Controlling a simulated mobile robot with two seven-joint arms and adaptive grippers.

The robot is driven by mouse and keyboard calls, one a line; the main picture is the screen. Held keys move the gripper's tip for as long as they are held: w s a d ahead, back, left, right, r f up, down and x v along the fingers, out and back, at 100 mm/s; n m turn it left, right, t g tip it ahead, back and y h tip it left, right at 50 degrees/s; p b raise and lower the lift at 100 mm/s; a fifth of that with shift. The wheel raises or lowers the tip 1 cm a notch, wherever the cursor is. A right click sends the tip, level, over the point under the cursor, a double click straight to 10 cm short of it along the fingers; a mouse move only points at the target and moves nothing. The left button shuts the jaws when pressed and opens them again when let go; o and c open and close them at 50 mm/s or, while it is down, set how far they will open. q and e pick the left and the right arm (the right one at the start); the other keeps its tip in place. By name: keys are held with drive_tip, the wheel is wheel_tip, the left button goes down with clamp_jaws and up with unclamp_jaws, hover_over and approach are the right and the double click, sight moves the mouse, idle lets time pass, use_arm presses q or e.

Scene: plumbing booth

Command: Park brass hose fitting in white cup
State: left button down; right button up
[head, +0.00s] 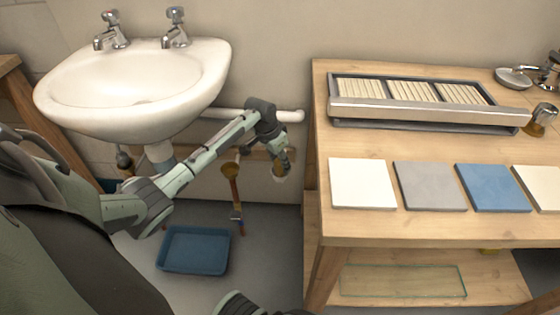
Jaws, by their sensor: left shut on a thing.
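My left gripper (282,166) is at the end of the arm that reaches across below the sink, in the gap between sink and workbench. It points down and is shut on a small pale, brass-coloured piece, which looks like the brass hose fitting (279,173). The fingers hide most of it, so its shape is hard to tell. It is held in the air, left of the bench edge. I cannot make out a white cup in this view. My right gripper is not in view.
A wooden workbench (400,228) carries a slatted tray (425,112), several flat tiles, a soap dish (513,78) and metal taps. A white sink (140,85) hangs at left.

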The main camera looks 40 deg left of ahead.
use_arm(q)
drive_tip(key=c, duration=1)
unclamp_jaws()
drive_tip(key=v, duration=1.2)
drive_tip(key=s+d+f+p, duration=0.1)
drive_tip(key=s+d+f, duration=0.4)
drive_tip(key=s+f, duration=0.2)
drive_tip(key=s+d+f+y+p, duration=0.1)
drive_tip(key=s+d+f, duration=0.4)
drive_tip(key=s, duration=0.7)
wheel_tip(320, 180, down, 2)
drive_tip(key=shift+d+f+n+y, duration=0.15)
drive_tip(key=shift+f+n+y, duration=0.15)
drive_tip(key=shift+n, duration=0.1)
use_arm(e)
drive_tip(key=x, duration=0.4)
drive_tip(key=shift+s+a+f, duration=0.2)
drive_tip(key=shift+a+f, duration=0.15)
use_arm(q)
drive_tip(key=shift+y, duration=0.4)
drive_tip(key=s, duration=0.4)
drive_tip(key=s+d, duration=0.1)
drive_tip(key=s, duration=0.1)
drive_tip(key=shift+f+p, duration=0.3)
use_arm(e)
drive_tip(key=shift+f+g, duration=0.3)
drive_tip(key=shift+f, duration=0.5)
